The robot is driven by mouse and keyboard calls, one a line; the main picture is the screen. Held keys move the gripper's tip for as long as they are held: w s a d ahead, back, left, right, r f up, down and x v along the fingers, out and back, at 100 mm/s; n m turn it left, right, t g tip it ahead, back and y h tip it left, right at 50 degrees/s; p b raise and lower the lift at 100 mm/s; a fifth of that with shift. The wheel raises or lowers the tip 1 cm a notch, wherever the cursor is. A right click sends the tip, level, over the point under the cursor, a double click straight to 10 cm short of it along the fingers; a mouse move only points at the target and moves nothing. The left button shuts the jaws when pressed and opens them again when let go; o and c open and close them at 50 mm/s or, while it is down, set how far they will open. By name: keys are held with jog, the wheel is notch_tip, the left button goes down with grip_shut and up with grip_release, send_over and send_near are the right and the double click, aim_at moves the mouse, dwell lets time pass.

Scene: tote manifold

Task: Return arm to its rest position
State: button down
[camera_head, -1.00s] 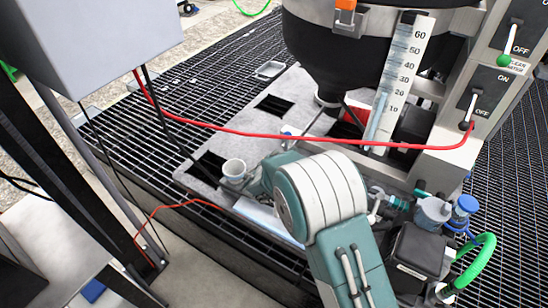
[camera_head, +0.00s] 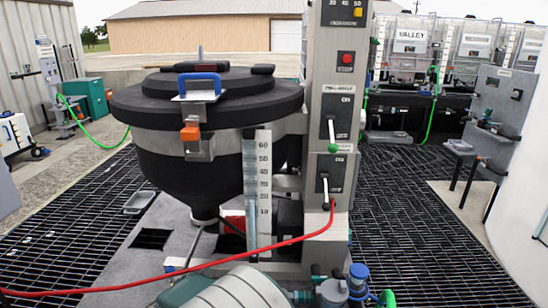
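The rest of the arm is below the frame. My gripper is not in view, so its opening and anything in it cannot be seen.
A black tank (camera_head: 205,150) with a blue-handled lid stands close ahead on a grey base plate (camera_head: 125,262). Beside it are a grey control column (camera_head: 322,230) with levers and a scale (camera_head: 257,190). A red hose (camera_head: 150,283) crosses low in front. Black grating (camera_head: 415,215) lies open at right.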

jog(key=s+d+r+m+g+h, duration=0.15)
jog(key=d+r+m, duration=0.35)
jog(key=d, duration=0.5)
jog(key=s+d+r+m+g+h, duration=0.1)
jog(key=d+r+m+g+h, duration=0.3)
jog(key=d, duration=0.7)
jog(key=s+d+r+m+t+h, duration=0.1)
jog(key=s+d+r+m, duration=0.1)
jog(key=d+r+m, duration=0.6)
jog(key=s+d+m+g, duration=0.3)
jog(key=s+d+m, duration=0.1)
jog(key=s+d, duration=0.65)
jog(key=s+d+m+y, duration=0.1)
jog(key=s+m+y, duration=0.4)
jog(key=s, duration=0.7)
jog(key=shift+s+d+r+m, duration=0.25)
jog(key=shift+s+d+m, duration=0.15)
jog(key=shift+m, duration=0.3)
jog(key=shift+g, duration=0.25)
